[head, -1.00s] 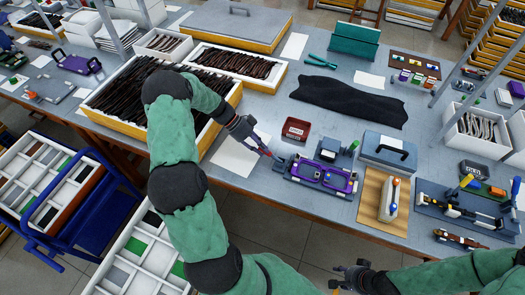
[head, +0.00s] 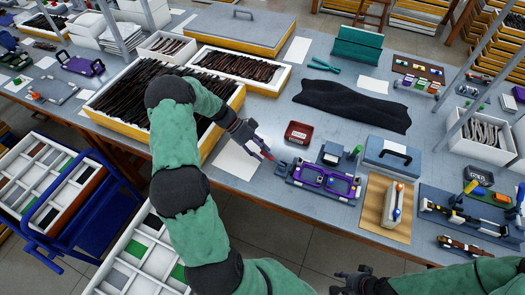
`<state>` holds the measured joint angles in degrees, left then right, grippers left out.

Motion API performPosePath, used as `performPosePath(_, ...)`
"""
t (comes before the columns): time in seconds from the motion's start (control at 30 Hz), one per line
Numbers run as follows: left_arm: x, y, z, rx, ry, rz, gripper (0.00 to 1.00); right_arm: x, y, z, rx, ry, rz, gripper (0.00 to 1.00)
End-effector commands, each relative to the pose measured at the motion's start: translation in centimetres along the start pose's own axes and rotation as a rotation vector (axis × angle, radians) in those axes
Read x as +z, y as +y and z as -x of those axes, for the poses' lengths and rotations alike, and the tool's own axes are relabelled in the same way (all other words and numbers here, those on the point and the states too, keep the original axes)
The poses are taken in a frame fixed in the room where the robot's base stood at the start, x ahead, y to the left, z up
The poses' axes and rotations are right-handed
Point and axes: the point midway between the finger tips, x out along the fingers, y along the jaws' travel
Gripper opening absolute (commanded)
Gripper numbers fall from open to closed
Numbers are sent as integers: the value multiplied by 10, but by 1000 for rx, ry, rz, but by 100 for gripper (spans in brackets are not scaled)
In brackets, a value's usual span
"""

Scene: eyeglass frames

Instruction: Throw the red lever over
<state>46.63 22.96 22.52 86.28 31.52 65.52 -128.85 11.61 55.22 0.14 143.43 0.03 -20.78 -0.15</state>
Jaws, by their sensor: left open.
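The purple-framed fixture (head: 322,180) lies on the grey bench right of the middle of the head view. A small red part (head: 268,156), which looks like the lever's grip, shows just off the fixture's left end, beside a dark clamp block. My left gripper (head: 258,146) is open and reaches down to the right, with its fingertips at this red part. I cannot tell whether they touch it; the fingers partly hide it. My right gripper (head: 340,283) is at the bottom edge, off the bench front, looks open and is well away from the fixture.
A red tray (head: 299,133) stands behind the fixture. A wooden board (head: 374,196) with a white device and a blue-grey case (head: 391,155) are to its right. A black cloth (head: 352,104) lies farther back. A white sheet (head: 236,160) lies left of my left gripper.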

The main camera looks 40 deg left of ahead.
Motion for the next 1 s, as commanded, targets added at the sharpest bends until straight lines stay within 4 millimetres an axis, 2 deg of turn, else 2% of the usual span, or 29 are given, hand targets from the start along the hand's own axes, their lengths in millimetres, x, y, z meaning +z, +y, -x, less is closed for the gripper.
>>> performPosePath(0.17, 0, -1, 12, -3, -1, -1, 44, 0, 0, 0, 0, 0, 0, 40)
performPosePath(0.4, 1, -1, 50, -4, -2, 1, 44, 0, 0, 0, 0, 0, 0, 40)
performPosePath(0.6, 1, -1, 71, -2, -1, 0, 44, 0, 0, 0, 0, 0, 0, 40)
performPosePath(1.0, 0, 0, 76, -2, -1, 0, 44, 0, 0, 0, 0, 0, 0, 40)
